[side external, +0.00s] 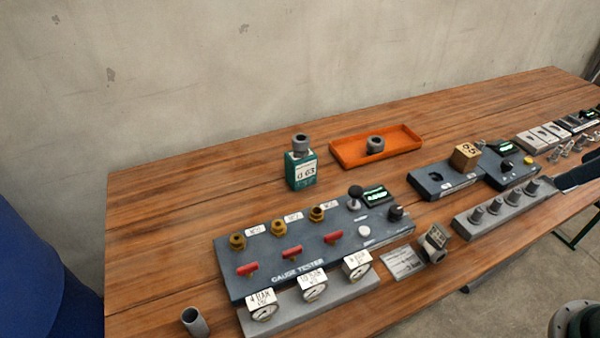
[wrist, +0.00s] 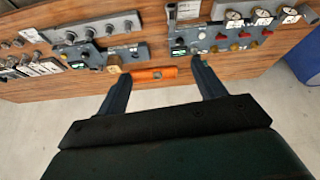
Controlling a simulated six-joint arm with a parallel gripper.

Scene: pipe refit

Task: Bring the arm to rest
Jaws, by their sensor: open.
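My gripper (wrist: 161,70) shows in the wrist view with its two dark fingers wide apart and nothing between them. It is open and empty. Beyond the fingertips in that view lie the wooden table and the orange tray (wrist: 153,75), with bare floor below. In the side view a dark arm part enters at the right edge, over the table's front edge; I cannot tell whether the fingers show there.
The side view shows the gauge tester (side external: 310,245), a green block (side external: 300,171) with a grey fitting on top, the orange tray (side external: 347,152) holding a grey fitting, a grey peg rack (side external: 500,212) and a loose pipe (side external: 195,321).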

